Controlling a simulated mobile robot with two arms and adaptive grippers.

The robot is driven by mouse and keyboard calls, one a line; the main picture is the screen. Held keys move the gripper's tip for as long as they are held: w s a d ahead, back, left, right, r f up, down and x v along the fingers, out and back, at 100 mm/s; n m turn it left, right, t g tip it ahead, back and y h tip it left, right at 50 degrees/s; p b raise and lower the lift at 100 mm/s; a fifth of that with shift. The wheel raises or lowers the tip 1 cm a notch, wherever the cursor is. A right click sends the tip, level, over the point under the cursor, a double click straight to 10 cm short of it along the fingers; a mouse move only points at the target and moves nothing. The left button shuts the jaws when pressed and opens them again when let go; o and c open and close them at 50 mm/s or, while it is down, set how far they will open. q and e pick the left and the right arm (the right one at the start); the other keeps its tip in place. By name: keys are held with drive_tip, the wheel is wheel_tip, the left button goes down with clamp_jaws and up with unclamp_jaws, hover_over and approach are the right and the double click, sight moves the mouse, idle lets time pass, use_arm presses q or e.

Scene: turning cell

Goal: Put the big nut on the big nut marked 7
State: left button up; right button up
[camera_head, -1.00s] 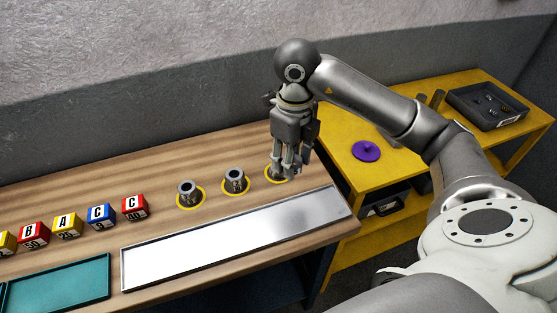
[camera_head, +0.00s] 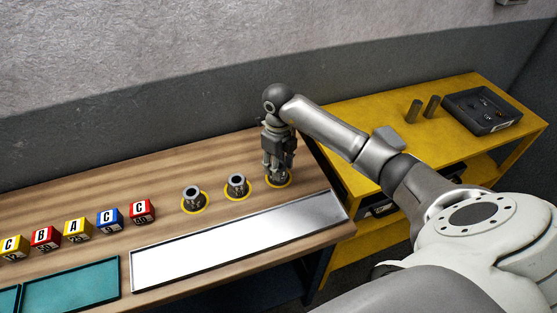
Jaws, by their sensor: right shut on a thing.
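Two grey metal nuts stand on yellow rings on the wooden bench: the left nut (camera_head: 193,195) and the middle nut (camera_head: 237,184). Any numbers on them are too small to read. A third yellow ring (camera_head: 288,182) lies to their right. My right gripper (camera_head: 278,174) points straight down over this ring and is shut on a nut, which its fingers mostly hide. I cannot tell whether that nut touches the bench. My left gripper is not in view.
A shiny metal tray (camera_head: 235,243) lies along the bench front. Lettered cubes, including a red one (camera_head: 143,211), stand at left behind a teal tray (camera_head: 70,284). The yellow table (camera_head: 365,110) at right bears two grey cylinders (camera_head: 414,110) and a dark bin (camera_head: 482,123).

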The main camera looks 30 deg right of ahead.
drive_tip(key=shift+f, duration=0.25)
drive_tip(key=o, duration=1.1)
drive_tip(key=shift+o, duration=0.2)
drive_tip(key=shift+r, duration=0.45)
wheel_tip(320, 180, up, 12)
drive_tip(key=b, duration=0.3)
drive_tip(key=shift+f+b, duration=0.25)
drive_tip(key=shift+b, duration=0.05)
